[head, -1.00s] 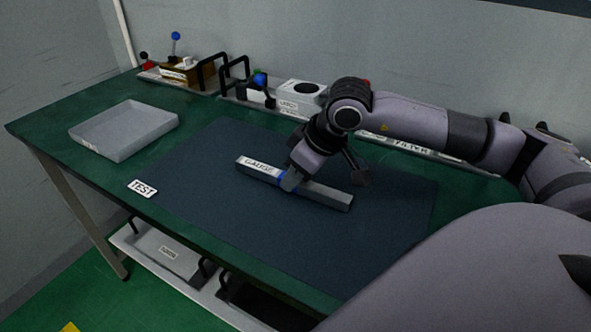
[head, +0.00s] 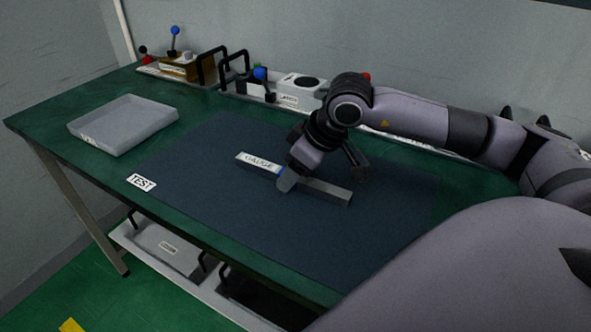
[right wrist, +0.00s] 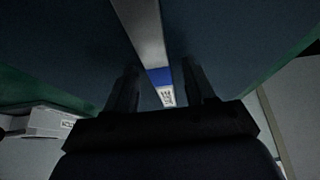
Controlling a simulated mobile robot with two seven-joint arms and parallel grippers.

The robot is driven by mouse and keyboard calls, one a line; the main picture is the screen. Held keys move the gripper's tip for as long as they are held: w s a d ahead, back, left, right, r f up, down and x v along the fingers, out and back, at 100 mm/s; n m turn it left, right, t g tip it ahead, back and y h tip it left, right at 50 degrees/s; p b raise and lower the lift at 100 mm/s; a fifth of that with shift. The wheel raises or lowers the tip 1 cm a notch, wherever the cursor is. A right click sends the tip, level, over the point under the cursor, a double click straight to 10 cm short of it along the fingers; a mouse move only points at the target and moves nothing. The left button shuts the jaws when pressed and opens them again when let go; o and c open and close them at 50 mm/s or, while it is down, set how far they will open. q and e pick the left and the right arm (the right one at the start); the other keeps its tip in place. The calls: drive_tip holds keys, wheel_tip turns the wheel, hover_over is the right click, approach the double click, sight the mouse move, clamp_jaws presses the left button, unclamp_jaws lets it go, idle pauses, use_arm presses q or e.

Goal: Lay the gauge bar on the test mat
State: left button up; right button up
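The gauge bar (head: 325,191) is a long grey bar with a white "GAUGE" label and a blue band. It lies flat on the dark blue test mat (head: 215,205), near its middle. My right gripper (head: 291,176) is over the bar's middle, with one finger on its near side. In the right wrist view the bar (right wrist: 146,37) runs between the two spread fingers, with a gap on each side. The gripper partly hides the blue band in the head view. My left gripper is not in view.
A "TEST" label (head: 141,183) marks the mat's left edge. An empty grey tray (head: 124,138) stands at the left of the green table (head: 60,128). Several devices, including a white box (head: 301,87), line the back. A shelf (head: 160,252) is below.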

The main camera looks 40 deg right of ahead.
drive_tip(key=v, duration=0.7)
drive_tip(key=shift+r, duration=0.1)
drive_tip(key=shift+s, duration=0.1)
